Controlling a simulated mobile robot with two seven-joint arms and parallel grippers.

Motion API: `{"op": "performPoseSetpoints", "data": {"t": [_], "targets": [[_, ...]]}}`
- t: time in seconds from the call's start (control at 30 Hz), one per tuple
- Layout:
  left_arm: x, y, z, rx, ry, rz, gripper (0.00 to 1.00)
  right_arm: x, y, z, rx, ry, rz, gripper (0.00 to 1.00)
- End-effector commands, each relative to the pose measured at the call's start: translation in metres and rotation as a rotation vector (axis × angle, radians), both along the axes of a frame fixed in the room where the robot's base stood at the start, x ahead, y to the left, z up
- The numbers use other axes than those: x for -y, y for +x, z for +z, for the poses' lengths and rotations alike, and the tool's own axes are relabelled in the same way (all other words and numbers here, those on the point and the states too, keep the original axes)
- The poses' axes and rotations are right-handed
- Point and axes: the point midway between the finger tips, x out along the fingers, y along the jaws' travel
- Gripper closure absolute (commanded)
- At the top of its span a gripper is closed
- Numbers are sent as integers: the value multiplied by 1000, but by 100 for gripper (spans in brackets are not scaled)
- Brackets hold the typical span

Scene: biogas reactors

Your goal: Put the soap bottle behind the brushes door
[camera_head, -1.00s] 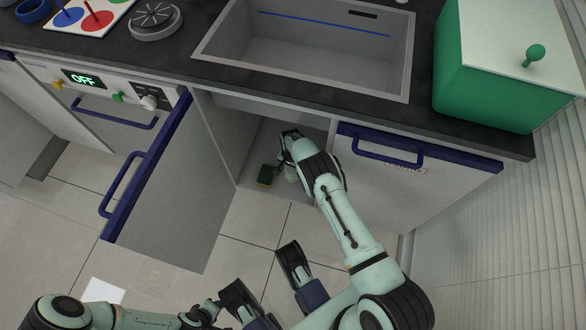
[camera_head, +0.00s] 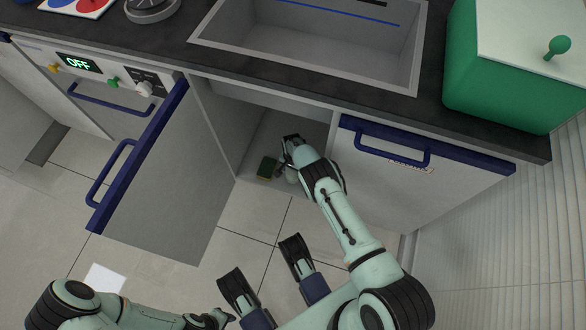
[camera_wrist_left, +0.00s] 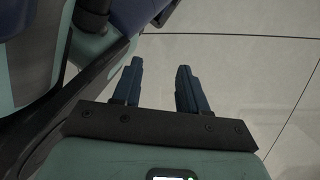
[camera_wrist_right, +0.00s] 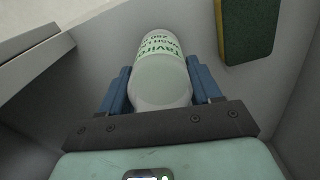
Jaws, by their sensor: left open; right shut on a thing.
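The soap bottle (camera_wrist_right: 160,70) is white with green print. In the right wrist view it lies between the fingers of my right gripper (camera_wrist_right: 159,80), which is shut on it. In the head view my right gripper (camera_head: 291,148) is inside the open cabinet under the sink, and the arm hides most of the bottle. My left gripper (camera_wrist_left: 158,72) is open and empty above the floor. A closed door (camera_head: 420,185) with a blue handle and a small label is right of the opening; the label is too small to read. An open door (camera_head: 170,180) stands on the left.
A green and yellow sponge (camera_head: 267,167) lies in the cabinet beside the right gripper; it also shows in the right wrist view (camera_wrist_right: 247,25). The sink (camera_head: 310,40) and a green box (camera_head: 500,80) are above. Tiled floor (camera_head: 225,235) is clear before the opening.

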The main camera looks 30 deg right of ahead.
Motion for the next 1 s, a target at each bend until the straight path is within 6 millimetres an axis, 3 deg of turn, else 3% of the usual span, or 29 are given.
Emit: {"op": "performPoseSetpoints", "data": {"t": [0.03, 0.1, 0.5, 0.8, 1.0], "targets": [[0, 0, 0, 2, -1, -1, 57, 0, 0, -1, 0, 0, 0, 34], [0, 1, 0, 2, -1, -1, 57, 0, 0, -1, 0, 0, 0, 12], [0, 1, 0, 3, 0, -2, 57, 0, 0, 4, 0, 0, 0, 12], [6, 44, 25, 146, 9, -17, 57, 0, 0, 58, 1, 1, -1, 12], [7, 59, 33, 197, 12, -21, 57, 0, 0, 76, 0, 0, 0, 12]]}}
